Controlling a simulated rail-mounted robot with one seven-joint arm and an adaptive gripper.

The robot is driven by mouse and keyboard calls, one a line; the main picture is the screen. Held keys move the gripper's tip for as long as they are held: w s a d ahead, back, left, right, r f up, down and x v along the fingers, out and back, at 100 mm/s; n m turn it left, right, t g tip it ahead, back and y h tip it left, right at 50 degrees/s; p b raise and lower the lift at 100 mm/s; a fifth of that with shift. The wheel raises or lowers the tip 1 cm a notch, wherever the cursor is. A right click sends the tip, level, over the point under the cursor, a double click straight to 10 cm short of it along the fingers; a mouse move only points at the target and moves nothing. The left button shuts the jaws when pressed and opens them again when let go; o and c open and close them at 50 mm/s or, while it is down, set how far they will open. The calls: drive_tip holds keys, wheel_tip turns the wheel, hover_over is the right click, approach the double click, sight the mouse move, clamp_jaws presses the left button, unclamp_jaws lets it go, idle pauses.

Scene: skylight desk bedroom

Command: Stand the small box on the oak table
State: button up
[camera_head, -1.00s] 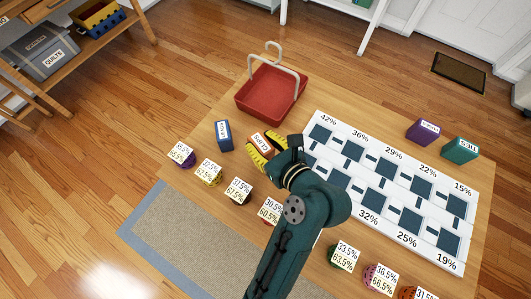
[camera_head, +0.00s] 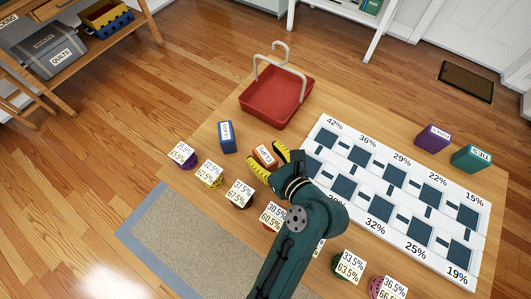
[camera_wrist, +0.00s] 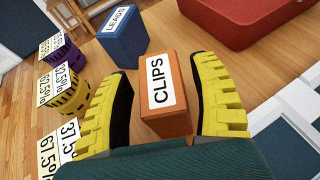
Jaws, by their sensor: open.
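The orange box labelled CLIPS (camera_head: 265,156) is over the left part of the oak table (camera_head: 215,110). It shows large in the wrist view (camera_wrist: 167,125), its white label facing the camera. I cannot tell whether it stands or lies, or whether its underside touches the wood. My gripper (camera_head: 269,163) is open with one yellow finger on each side of this box. In the wrist view (camera_wrist: 165,95) narrow gaps show between the fingers and the box. A blue box labelled LEADS (camera_head: 227,140) stands just to its left, apart from it.
A red tray with pale handles (camera_head: 276,98) is behind the boxes. A white board with dark squares (camera_head: 395,200) lies to the right, with purple (camera_head: 432,138) and teal (camera_head: 472,158) boxes beyond it. Several percentage-tagged pieces (camera_head: 212,174) line the front edge.

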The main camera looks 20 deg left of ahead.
drive_tip(key=shift+r, duration=0.15)
drive_tip(key=p+v, duration=0.4)
drive_tip(key=v, duration=0.8)
drive_tip(key=w+d+r+n+t+h, duration=0.3)
drive_tip(key=w+r+n+t, duration=0.1)
drive_tip(key=r+n, duration=0.4)
drive_tip(key=w+d+r+n+t+h, duration=0.35)
drive_tip(key=r+n, duration=0.25)
drive_tip(key=r, duration=0.4)
drive_tip(key=s+d+r+n+t+h, duration=0.2)
drive_tip(key=s+r+n+t, duration=0.1)
drive_tip(key=r, duration=0.6)
drive_tip(key=s+d+r+n+t+h, duration=0.1)
drive_tip(key=s+r+n+t+h, duration=0.2)
drive_tip(key=r+n, duration=0.4)
wheel_tip(320, 180, up, 3)
drive_tip(key=shift+d+f+t, duration=0.2)
drive_tip(key=shift+d+t, duration=0.2)
drive_tip(key=shift+t, duration=0.45)
drive_tip(key=shift+h, duration=0.25)
